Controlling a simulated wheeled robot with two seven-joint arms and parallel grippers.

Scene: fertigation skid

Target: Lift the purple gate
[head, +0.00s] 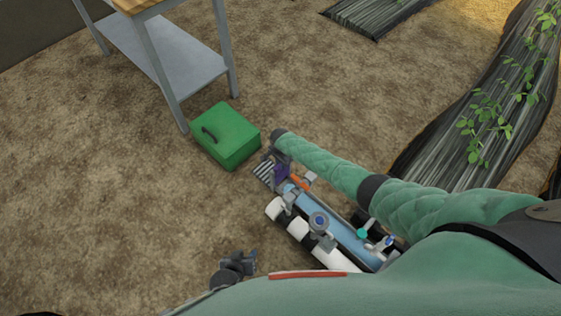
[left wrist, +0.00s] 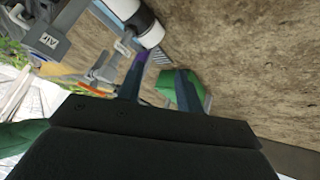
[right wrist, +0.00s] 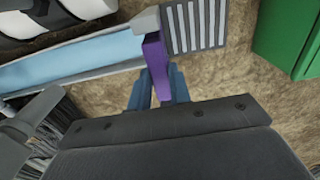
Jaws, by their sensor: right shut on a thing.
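The purple gate (right wrist: 158,68) is an upright narrow plate at the end of the blue channel (right wrist: 75,68), next to a grey slatted grate (right wrist: 198,25). My right gripper (right wrist: 158,84) has its two blue fingers on either side of the gate and is shut on it. In the head view the gate (head: 282,172) shows as a small purple patch, partly hidden by my right gripper (head: 272,155). My left gripper (head: 246,262) is empty, low and left of the skid. In the left wrist view its fingers (left wrist: 162,72) stand apart.
A green box (head: 226,136) with a dark handle stands on the soil just beyond the gate. A white pipe (head: 300,228) with fittings runs beside the channel. A grey-legged table (head: 185,65) stands at the back left. Soil at the left is clear.

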